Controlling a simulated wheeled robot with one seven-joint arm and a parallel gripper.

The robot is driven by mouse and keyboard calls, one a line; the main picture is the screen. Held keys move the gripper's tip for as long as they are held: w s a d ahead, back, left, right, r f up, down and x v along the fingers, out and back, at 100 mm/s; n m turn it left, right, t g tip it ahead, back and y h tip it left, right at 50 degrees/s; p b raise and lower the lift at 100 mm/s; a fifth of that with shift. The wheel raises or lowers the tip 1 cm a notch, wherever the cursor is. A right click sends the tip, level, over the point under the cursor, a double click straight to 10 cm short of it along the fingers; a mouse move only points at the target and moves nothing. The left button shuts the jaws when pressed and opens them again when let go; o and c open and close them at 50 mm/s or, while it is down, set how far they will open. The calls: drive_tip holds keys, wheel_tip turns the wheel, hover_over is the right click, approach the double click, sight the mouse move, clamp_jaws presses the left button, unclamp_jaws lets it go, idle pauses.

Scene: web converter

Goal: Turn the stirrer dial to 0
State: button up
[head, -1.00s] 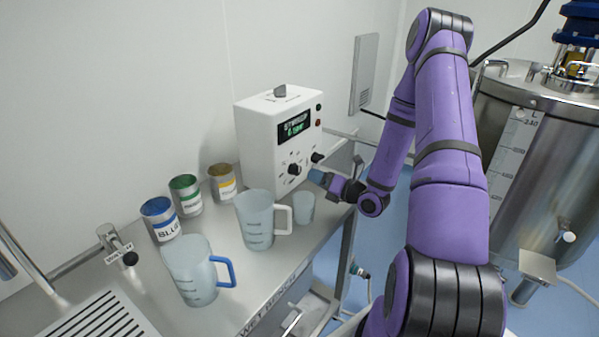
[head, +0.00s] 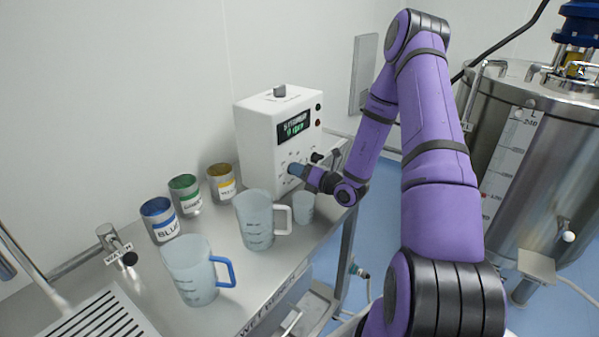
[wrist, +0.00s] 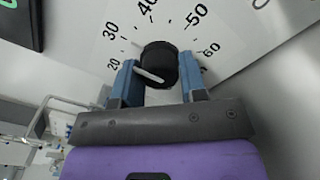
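The stirrer dial is a black round knob (wrist: 158,62) with a pale pointer bar, on a white face with a printed scale from 20 to 60 in view. The bar's left end points roughly toward the 20 mark; the scale's lower part is hidden. My gripper (wrist: 160,74) has its two blue fingers on either side of the knob, with a gap visible on the right. I cannot tell whether the left finger touches it. In the head view my gripper (head: 293,168) is at the front of the white control box (head: 262,150) and hides the dial.
The box has a display (head: 294,127) with green text too blurred to read, and a second dark knob (head: 316,157) to the right. A small cup (head: 304,208) and a white-handled jug (head: 256,222) stand below my gripper on the steel bench. Paint tins stand left.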

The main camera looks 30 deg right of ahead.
drive_tip(key=shift+c, duration=1.2)
drive_tip(key=shift+n, duration=2.4)
drive_tip(key=o, duration=0.9)
drive_tip(key=shift+s, duration=0.1)
drive_tip(key=v, duration=1)
drive_tip(key=shift+s+d, duration=0.15)
drive_tip(key=shift+s, duration=0.15)
drive_tip(key=shift+o, duration=0.2)
